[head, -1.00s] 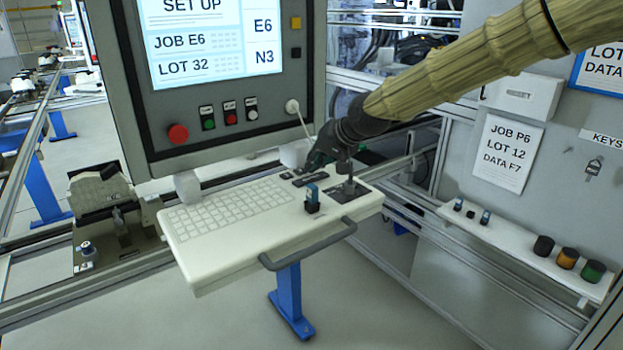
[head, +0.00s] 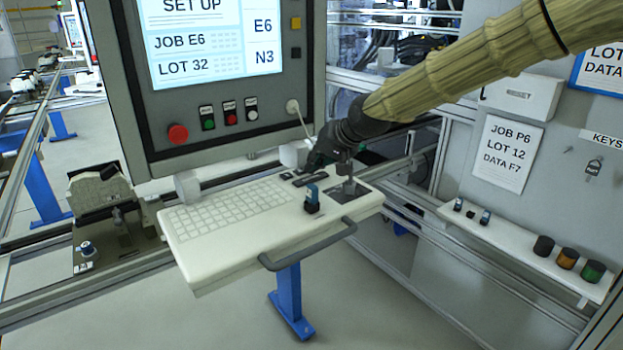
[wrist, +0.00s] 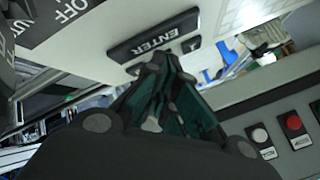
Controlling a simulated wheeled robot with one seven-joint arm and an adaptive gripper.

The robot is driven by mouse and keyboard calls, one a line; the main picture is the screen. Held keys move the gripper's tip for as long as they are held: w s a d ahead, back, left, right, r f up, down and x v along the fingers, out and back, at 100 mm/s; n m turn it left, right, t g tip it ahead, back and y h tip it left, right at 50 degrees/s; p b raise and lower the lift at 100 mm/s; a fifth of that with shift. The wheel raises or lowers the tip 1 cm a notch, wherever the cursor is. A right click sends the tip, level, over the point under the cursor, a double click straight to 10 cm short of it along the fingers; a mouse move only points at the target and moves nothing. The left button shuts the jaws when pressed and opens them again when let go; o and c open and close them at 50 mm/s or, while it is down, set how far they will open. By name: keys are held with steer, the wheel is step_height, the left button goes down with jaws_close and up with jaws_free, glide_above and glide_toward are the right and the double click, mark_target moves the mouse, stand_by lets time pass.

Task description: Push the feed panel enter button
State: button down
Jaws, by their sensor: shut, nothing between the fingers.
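The enter button is a wide black bar with white letters ENTER (wrist: 150,36) in the wrist view, upside down there. The fingers are shut and empty.
The screen housing (head: 140,90) rises behind the shelf, with a red button (head: 178,133) and smaller switches. A grey handle (head: 310,245) runs along the front edge.

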mark_target(314, 177)
steer(key=shift+f, duration=0.3)
steer(key=shift+f, duration=0.5)
stand_by(1.0)
steer(key=shift+r, duration=0.1)
steer(key=shift+r+p, duration=0.45)
steer(key=shift+r, duration=0.4)
steer(key=shift+r+p, duration=1.65)
steer(key=shift+r, duration=0.85)
